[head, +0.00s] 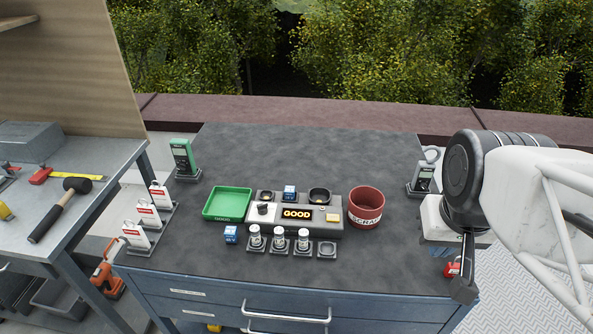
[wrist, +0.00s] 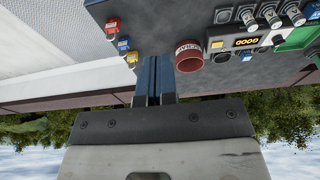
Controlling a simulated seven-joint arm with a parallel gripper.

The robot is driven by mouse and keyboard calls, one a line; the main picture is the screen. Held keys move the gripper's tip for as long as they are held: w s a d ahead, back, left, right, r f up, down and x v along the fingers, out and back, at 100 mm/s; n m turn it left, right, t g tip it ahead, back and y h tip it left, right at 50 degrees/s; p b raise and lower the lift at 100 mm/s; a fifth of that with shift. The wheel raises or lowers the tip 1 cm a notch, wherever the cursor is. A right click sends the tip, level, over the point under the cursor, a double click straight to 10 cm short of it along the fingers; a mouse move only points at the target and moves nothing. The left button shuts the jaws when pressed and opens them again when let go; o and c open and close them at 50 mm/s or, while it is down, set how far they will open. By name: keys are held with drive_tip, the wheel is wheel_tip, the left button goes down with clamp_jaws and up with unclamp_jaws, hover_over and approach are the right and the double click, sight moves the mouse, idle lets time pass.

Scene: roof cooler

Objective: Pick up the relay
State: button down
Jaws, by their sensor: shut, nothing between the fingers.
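Two small blue blocks look like relays; I cannot tell which one is meant. One blue block (head: 290,192) sits at the back of the grey tester (head: 330,229), between two dark round sockets. The other blue block (head: 231,234) stands on the cabinet top, left of the tester and in front of the green tray (head: 227,204). One blue block (wrist: 246,57) also shows small in the wrist view. My gripper (head: 464,290) hangs at the right front edge of the cabinet, far from both blocks. In the wrist view its fingers (wrist: 153,65) are together and empty.
The tester's display reads GOOD. White-topped cylinders (head: 279,240) stand in holders before it. A red SCRAP bin (head: 366,206) stands right of it. Meters stand at the left (head: 183,158) and right (head: 424,176). Red, blue and yellow items (wrist: 123,44) line the edge. The back top is clear.

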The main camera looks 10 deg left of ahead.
drive_tip(key=c, duration=0.7)
unclamp_jaws()
drive_tip(key=m+g, duration=0.3)
drive_tip(key=m, duration=1.5)
hover_over(288, 188)
drive_tip(key=f, duration=1.5)
drive_tip(key=shift+s+d+f, duration=0.15)
drive_tip(key=shift+s+d, duration=0.05)
drive_tip(key=shift+d, duration=0.05)
drive_tip(key=shift+w+a+f, duration=0.1)
drive_tip(key=shift+a+f, duration=0.1)
drive_tip(key=shift+a, duration=0.05)
